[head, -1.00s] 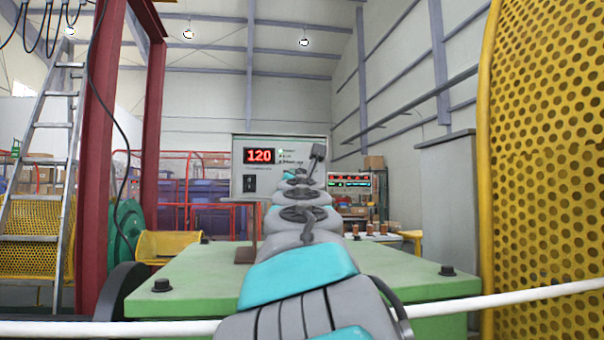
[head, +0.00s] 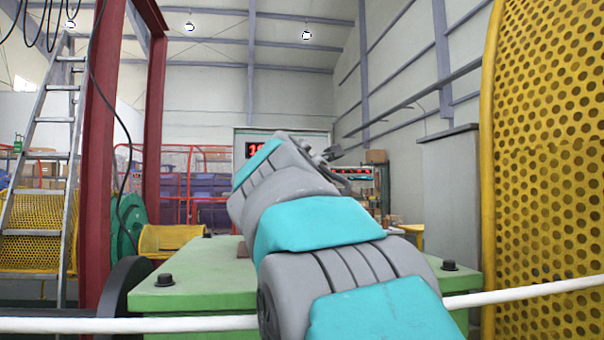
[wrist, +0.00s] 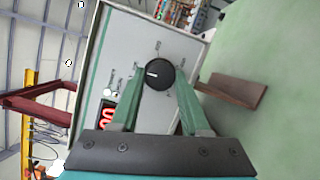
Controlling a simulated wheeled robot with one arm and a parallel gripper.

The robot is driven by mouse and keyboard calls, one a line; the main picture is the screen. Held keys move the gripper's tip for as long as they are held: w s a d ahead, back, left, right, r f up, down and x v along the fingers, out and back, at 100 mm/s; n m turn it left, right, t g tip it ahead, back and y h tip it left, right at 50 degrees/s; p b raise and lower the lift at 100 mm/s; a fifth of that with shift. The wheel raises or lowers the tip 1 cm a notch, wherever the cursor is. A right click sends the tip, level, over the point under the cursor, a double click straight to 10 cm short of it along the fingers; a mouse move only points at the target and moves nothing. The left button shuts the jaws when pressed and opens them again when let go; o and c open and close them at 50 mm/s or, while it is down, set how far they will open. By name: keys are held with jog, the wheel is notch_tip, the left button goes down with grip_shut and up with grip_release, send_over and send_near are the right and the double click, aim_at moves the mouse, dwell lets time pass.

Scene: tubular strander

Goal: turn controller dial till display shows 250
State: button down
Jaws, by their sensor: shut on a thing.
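The controller is a pale panel (wrist: 150,40) with a round black dial (wrist: 157,76) that carries a white pointer line. In the wrist view, my gripper (wrist: 160,80) has its two green fingers shut on the dial, one on each side. The red display (wrist: 105,118) is beside the dial, partly covered by a finger, so its full number cannot be read there. In the head view, the display (head: 254,149) shows a leading 1; my arm hides the rest of it and the dial.
A green machine top (head: 200,285) lies under my arm, with a white cable (head: 530,293) running across in front. A yellow perforated guard (head: 545,150) stands at the right. A red post (head: 95,150) and a ladder (head: 50,150) are at the left.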

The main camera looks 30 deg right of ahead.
jog(key=shift+d+r+m+g+y, duration=0.1)
jog(key=shift+m+g+y, duration=0.3)
jog(key=shift+m, duration=1.2)
jog(key=shift+d+m+g+y, duration=0.1)
jog(key=shift+m+g+y, duration=0.3)
jog(key=shift+m, duration=1.2)
jog(key=shift+c, duration=1.9)
grip_release()
jog(key=shift+r, duration=0.1)
jog(key=shift+s+a, duration=0.15)
jog(key=v, duration=0.7)
jog(key=shift+s+b, duration=0.3)
jog(key=shift+b, duration=0.15)
